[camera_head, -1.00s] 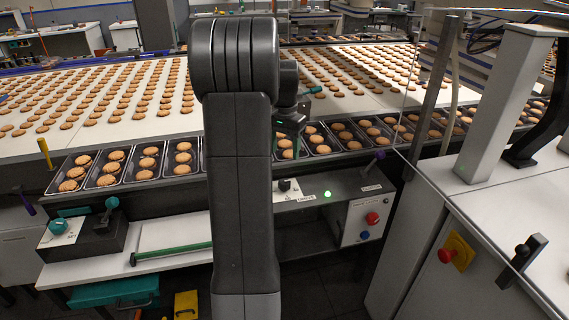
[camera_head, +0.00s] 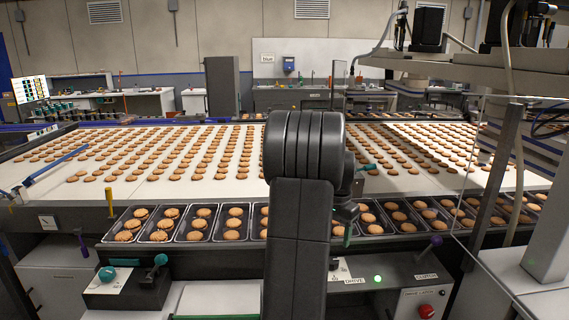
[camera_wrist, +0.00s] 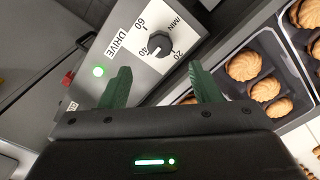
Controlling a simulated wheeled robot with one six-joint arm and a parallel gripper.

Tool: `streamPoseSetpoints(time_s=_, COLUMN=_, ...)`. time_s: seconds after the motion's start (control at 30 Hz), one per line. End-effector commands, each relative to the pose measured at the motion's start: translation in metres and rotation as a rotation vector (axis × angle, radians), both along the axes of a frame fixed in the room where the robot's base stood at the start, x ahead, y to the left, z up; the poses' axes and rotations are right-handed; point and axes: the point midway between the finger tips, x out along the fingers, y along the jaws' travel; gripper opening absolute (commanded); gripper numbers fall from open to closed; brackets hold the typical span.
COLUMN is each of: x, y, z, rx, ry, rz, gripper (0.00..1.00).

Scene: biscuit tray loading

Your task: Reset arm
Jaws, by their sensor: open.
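My arm stands upright in the middle of the head view, folded at its top. My gripper shows in the wrist view (camera_wrist: 162,88) with its two green fingers spread and nothing between them. Past the fingers is the drive control panel (camera_wrist: 140,40) with a black knob (camera_wrist: 158,42) and a lit green lamp (camera_wrist: 99,71). Black trays holding biscuits (camera_wrist: 243,66) lie to the right in the wrist view. In the head view the gripper is mostly hidden behind my arm, with a green finger (camera_head: 347,236) showing near the tray row.
A wide white belt (camera_head: 225,170) carries rows of biscuits behind the tray row (camera_head: 193,238). A lever box (camera_head: 125,285) stands at the lower left. A red button (camera_head: 426,311) and a purple-tipped lever (camera_head: 436,241) are at right. A clear guard and posts stand further right.

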Motion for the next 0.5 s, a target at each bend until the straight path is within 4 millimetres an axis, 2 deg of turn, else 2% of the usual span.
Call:
streamPoseSetpoints(time_s=0.2, x=-0.001, y=0.0, z=-0.045, rx=0.001, ry=0.005, rz=0.0, gripper=0.57)
streamPoseSetpoints(time_s=0.4, x=-0.001, y=0.0, z=-0.073, rx=0.001, ry=0.004, rz=0.0, gripper=0.57)
streamPoseSetpoints(time_s=0.5, x=-0.001, y=0.0, z=-0.081, rx=0.001, ry=0.002, rz=0.0, gripper=0.57)
